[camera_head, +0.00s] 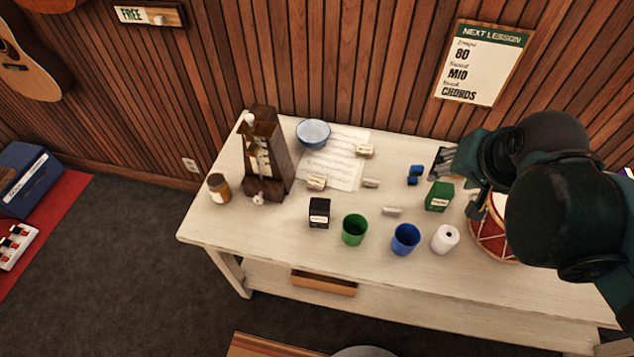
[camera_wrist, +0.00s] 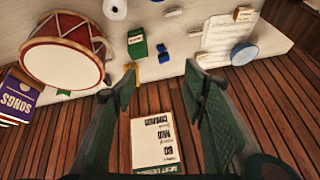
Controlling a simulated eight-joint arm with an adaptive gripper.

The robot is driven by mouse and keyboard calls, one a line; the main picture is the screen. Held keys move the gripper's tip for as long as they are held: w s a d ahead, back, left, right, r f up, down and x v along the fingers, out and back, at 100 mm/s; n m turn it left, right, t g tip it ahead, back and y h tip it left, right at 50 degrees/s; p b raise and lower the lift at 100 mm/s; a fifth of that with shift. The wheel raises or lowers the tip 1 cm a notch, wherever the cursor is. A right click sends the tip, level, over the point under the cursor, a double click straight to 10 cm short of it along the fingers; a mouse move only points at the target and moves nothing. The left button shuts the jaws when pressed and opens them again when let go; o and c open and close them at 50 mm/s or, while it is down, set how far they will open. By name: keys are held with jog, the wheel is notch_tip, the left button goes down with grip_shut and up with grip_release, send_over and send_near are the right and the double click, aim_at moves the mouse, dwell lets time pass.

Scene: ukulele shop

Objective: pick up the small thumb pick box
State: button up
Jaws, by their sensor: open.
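Several small boxes stand on the pale table (camera_head: 230,225); their labels are too small to read, so I cannot tell which is the thumb pick box. A black box with a white label (camera_head: 319,212) stands left of the green cup. A green box (camera_head: 439,196) stands below my gripper (camera_head: 445,162) in the head view and also shows in the wrist view (camera_wrist: 137,43). Small cream boxes lie at the back (camera_head: 365,151) and near the metronome (camera_head: 316,184). My gripper (camera_wrist: 160,72) is open and empty, near the table's back edge.
A green cup (camera_head: 355,229), a blue cup (camera_head: 405,239) and a white roll (camera_head: 445,239) stand in front. A red drum (camera_wrist: 62,55) is at the right end. The metronome (camera_head: 265,160), blue bowl (camera_head: 313,132) and sheet music (camera_head: 340,165) are at the left. The plank wall (camera_head: 390,60) stands behind.

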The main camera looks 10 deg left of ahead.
jog(key=w+a+f+m+g, duration=0.25)
jog(key=w+a+m, duration=0.25)
jog(key=w+a, duration=0.35)
jog(key=m+g, duration=0.4)
jog(key=m, duration=0.7)
send_near(317, 180)
jog(key=shift+s+d+f+t, duration=0.2)
jog(key=shift+s+t, duration=0.05)
jog(key=shift+a+f, duration=0.35)
jog(key=shift+f, duration=0.1)
jog(key=shift+f, duration=1.3)
jog(key=shift+f, duration=0.1)
jog(key=shift+w+f+b, duration=0.15)
jog(key=shift+f+b, duration=0.15)
jog(key=shift+f, duration=2.2)
jog(key=shift+c, duration=0.7)
